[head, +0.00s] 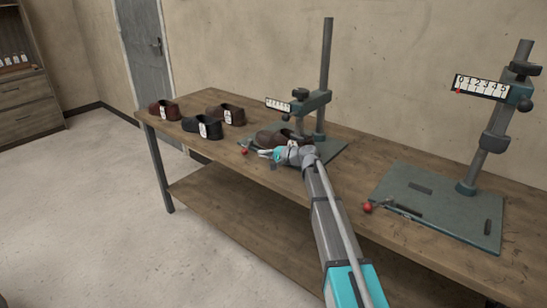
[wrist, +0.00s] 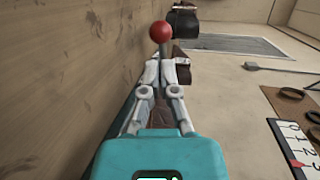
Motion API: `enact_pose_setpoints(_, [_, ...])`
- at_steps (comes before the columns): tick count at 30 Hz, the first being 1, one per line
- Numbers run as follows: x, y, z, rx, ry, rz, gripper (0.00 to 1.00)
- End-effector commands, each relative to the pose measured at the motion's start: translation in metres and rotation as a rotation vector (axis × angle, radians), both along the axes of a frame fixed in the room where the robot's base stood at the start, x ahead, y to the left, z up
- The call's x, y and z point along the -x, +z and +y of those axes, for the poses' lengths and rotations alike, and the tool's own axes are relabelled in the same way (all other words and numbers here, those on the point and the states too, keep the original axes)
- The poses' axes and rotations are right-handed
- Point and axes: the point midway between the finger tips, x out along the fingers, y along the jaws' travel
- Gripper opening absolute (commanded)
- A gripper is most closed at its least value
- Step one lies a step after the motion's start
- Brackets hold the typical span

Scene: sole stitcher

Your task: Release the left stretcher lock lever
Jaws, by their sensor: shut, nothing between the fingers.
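The left stretcher (head: 321,80) stands on the workbench with a dark brown shoe (head: 270,138) at its base. Its lock lever ends in a red ball knob (head: 244,151) near the bench's front edge. My gripper (head: 264,153) is low beside the shoe, just right of the knob. In the wrist view the red knob (wrist: 161,32) shows just beyond the fingertips of my gripper (wrist: 167,57). The fingers are shut and empty. They hide most of the lever's rod, and I cannot tell whether they touch it.
The right stretcher (head: 493,115) has its own red-knobbed lever (head: 367,207) and an empty base plate (head: 430,200). Several shoes (head: 203,128) stand on the bench's left end. The left stretcher's scale plate (head: 279,105) is above the shoe. The floor before the bench is clear.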

Motion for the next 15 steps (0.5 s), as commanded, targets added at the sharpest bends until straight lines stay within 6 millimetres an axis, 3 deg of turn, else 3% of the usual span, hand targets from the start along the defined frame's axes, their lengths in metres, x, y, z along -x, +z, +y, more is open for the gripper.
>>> enact_pose_setpoints(6, [-0.015, -0.007, 0.027, 0.0, 0.0, 0.001, 0.0])
enact_pose_setpoints(15, [-0.023, -0.01, 0.043, 0.0, -0.003, 0.002, 0.0])
